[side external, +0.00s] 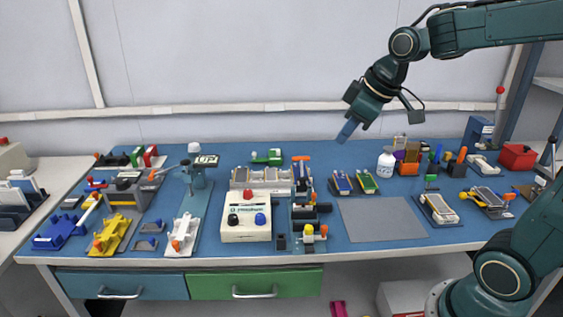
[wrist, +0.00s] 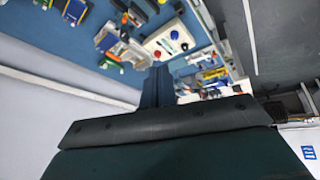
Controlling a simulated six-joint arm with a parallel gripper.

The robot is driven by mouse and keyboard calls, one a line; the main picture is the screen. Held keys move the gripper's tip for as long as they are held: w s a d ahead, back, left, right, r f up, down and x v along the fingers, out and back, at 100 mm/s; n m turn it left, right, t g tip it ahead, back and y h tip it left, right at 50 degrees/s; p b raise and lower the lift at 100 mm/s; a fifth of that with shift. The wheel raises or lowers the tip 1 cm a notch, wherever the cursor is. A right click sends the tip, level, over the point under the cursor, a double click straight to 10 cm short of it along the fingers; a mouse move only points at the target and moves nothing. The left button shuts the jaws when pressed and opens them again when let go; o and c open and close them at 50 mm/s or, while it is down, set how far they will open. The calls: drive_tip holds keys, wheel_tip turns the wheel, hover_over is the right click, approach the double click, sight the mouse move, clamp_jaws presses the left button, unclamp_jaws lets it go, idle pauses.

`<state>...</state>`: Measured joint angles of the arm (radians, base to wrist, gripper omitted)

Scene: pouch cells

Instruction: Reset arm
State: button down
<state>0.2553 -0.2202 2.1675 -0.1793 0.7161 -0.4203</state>
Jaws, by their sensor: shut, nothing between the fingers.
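My gripper (side external: 347,131) is at the upper right of the side external view, held in the air above the back part of the blue bench, clear of everything on it. Its blue fingers are together with nothing between them. In the wrist view the shut fingers (wrist: 157,86) show at the centre, with the bench beyond them. The arm reaches in from the right, with the gripper pointing down and to the left.
Below my gripper are two small trays of pouch cells (side external: 354,184), a white bottle (side external: 386,166) and a grey mat (side external: 382,219). A white control box (side external: 246,222) with coloured knobs stands mid-bench. Fixtures crowd the left, including a yellow one (side external: 109,236). The grey mat is bare.

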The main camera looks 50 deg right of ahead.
drive_tip(key=s+a+m, duration=0.1)
drive_tip(key=s+a, duration=0.1)
drive_tip(key=s, duration=0.6)
drive_tip(key=s+a+f+m, duration=0.1)
drive_tip(key=s+a+m, duration=0.1)
drive_tip(key=s, duration=0.6)
drive_tip(key=shift+a+f+m, duration=0.3)
drive_tip(key=shift+a, duration=0.15)
